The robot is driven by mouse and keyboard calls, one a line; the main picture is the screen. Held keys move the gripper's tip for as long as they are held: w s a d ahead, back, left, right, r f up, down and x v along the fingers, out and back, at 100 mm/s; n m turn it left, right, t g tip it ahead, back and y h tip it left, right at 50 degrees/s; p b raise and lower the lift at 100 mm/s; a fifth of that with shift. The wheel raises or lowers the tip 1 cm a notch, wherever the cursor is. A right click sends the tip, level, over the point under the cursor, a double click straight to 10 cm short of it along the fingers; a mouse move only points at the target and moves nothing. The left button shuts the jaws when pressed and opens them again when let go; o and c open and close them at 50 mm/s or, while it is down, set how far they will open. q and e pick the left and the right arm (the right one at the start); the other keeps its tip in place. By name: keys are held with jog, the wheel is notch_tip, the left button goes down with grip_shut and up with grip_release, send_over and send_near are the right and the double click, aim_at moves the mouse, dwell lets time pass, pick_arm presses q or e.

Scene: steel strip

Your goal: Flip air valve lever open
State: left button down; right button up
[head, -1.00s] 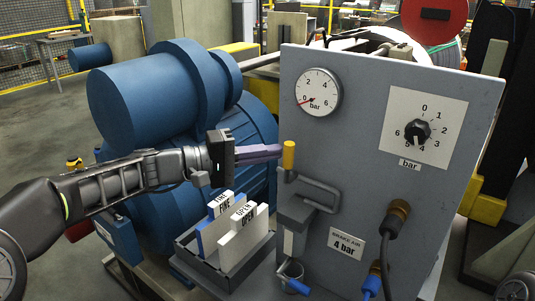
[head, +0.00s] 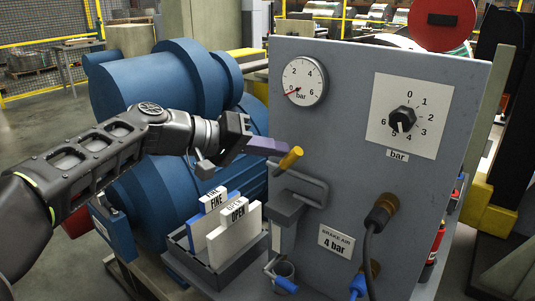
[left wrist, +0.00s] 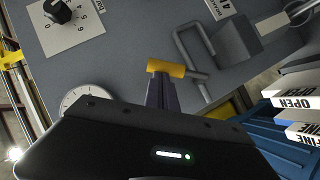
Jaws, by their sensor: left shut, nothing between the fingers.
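The air valve lever has a yellow handle (head: 290,159) on the front of the grey panel (head: 345,110). The handle is tilted, its top end leaning to the right. My left gripper (head: 268,147) is shut and empty, its purple-grey fingers pointing right at the handle from its left side. In the left wrist view the finger tips (left wrist: 161,88) meet or nearly meet the middle of the yellow handle (left wrist: 166,68); I cannot tell contact for sure. The pressure gauge (head: 304,81) above has its red needle near 0. My right gripper is not in view.
A grey bracket handle (head: 300,186) sits just below the lever. A rack (head: 225,269) of upright sign plates, one marked OPEN, stands at lower left. A knob dial (head: 403,120) and a black hose (head: 371,246) are on the right. Blue machinery (head: 150,90) stands behind my left arm.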

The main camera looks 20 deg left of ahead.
pick_arm(q)
jog(key=shift+s+d+f+m+y+b, duration=0.25)
jog(key=shift+d+f+m+y+b, duration=0.1)
jog(key=shift+d+m+y, duration=0.25)
jog(key=shift+s+d+f+m+y+b, duration=0.25)
jog(key=shift+d+m+y+b, duration=0.1)
jog(key=shift+d+m+y, duration=0.25)
jog(key=shift+s+d+f+m+t+y+b, duration=0.15)
jog(key=shift+s+d+f+m+y+b, duration=0.25)
jog(key=shift+d+f+y+b, duration=0.45)
jog(key=shift+s+d+f+m+t+y+b, duration=0.15)
jog(key=shift+d+f+m+y+b, duration=0.4)
jog(key=shift+f, duration=0.45)
jog(key=shift+d+f, duration=0.1)
jog(key=shift+f, duration=0.05)
